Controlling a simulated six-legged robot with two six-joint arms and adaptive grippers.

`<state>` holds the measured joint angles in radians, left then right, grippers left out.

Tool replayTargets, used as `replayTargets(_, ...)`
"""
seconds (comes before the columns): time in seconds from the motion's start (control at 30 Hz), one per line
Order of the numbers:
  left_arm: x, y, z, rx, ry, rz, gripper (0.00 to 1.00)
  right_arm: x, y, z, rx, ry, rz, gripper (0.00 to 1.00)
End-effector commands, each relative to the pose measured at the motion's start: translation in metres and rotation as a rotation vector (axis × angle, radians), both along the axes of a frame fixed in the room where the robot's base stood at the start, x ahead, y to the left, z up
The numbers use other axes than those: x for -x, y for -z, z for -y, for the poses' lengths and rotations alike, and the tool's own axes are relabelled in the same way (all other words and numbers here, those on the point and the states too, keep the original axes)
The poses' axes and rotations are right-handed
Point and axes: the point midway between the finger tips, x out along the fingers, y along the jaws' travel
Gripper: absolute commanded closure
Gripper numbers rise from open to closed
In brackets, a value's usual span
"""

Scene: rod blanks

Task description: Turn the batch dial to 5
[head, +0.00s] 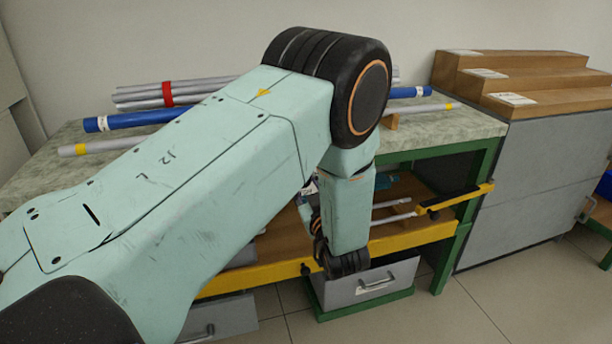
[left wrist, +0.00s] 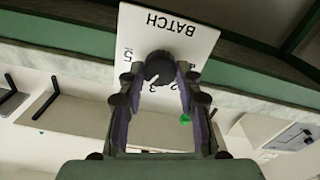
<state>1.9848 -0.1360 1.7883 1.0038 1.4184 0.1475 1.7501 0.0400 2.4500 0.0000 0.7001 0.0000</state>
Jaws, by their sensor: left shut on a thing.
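The batch dial (left wrist: 159,66) is a dark round knob on a white plate (left wrist: 197,38) marked BATCH, upside down in the left wrist view. A 5 shows at the plate's left edge, and a 2 and a 3 show below the knob. Other numbers are hidden by the fingers, and I cannot tell which number the dial points at. My left gripper (left wrist: 160,76) is shut on the knob, with one finger on each side. In the head view my left arm covers the middle and hides the dial. My right gripper is not in view.
A green-framed bench (head: 440,127) carries grey rods (head: 135,95) and blue-sleeved rods (head: 140,120). A lower shelf with a yellow front edge (head: 415,233) holds more rods. Wooden steps (head: 515,75) top the grey cabinet (head: 530,165) at right. A drawer (head: 375,285) is below.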

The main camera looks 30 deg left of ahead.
Motion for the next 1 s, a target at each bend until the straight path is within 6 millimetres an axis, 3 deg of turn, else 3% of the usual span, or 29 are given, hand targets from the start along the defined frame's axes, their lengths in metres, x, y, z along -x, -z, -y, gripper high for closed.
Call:
replayTargets(0.4,-0.001,-0.004,-0.001,-0.257,-0.003,-0.295,0.97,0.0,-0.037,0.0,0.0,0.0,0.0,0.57)
replayTargets(1.0,-0.002,-0.004,-0.001,-0.59,-0.005,-0.683,0.97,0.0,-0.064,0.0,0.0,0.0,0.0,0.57)
